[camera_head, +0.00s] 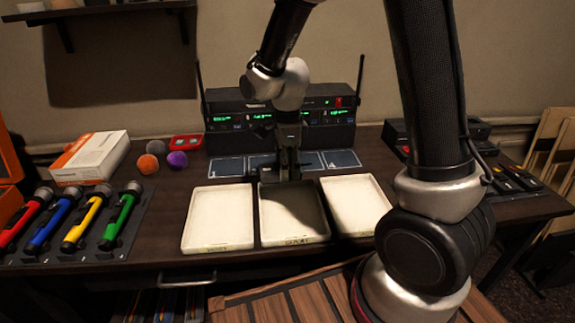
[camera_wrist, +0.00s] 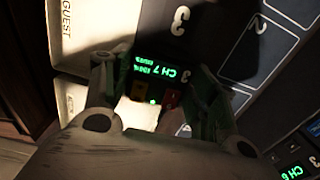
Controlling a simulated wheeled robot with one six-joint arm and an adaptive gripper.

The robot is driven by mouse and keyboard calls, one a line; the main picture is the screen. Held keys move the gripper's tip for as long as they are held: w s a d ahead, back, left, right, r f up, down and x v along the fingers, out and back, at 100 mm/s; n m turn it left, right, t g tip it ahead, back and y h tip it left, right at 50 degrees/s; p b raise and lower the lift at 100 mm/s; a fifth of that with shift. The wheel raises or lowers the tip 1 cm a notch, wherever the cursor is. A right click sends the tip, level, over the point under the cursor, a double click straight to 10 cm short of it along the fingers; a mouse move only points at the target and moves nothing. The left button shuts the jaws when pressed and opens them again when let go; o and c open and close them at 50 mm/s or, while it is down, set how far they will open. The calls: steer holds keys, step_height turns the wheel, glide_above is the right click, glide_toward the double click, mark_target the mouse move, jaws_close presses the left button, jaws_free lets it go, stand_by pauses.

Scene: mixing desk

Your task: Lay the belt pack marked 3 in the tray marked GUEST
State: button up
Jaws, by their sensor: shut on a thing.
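A dark belt pack (camera_wrist: 157,68) with a lit green display reading CH 7 is between my gripper's fingers in the wrist view. A white 3 shows on the dark area just beyond the display. My gripper (camera_wrist: 155,92) is shut on the pack. In the head view my gripper (camera_head: 288,172) points down over the back end of the middle tray (camera_head: 295,238), and the pack blends into the dark fingers. A pale tray lettered GUEST (camera_wrist: 82,45) shows at the wrist view's upper left. The front labels in the head view are too small to read surely.
Pale trays stand left (camera_head: 218,215) and right (camera_head: 352,205) of the middle one. Behind are a numbered dark mat (camera_head: 228,167) and a receiver rack (camera_head: 225,125). Several coloured microphones (camera_head: 85,220), a box (camera_head: 92,157) and balls (camera_head: 152,163) lie left.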

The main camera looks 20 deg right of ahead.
mark_target(287, 196)
steer(key=shift+f+m, duration=0.3)
steer(key=shift+f, duration=3)
steer(key=shift+f, duration=0.6)
steer(key=o, duration=1.2)
steer(key=shift+c, duration=0.2)
steer(key=o, duration=0.4)
steer(key=shift+c, duration=0.2)
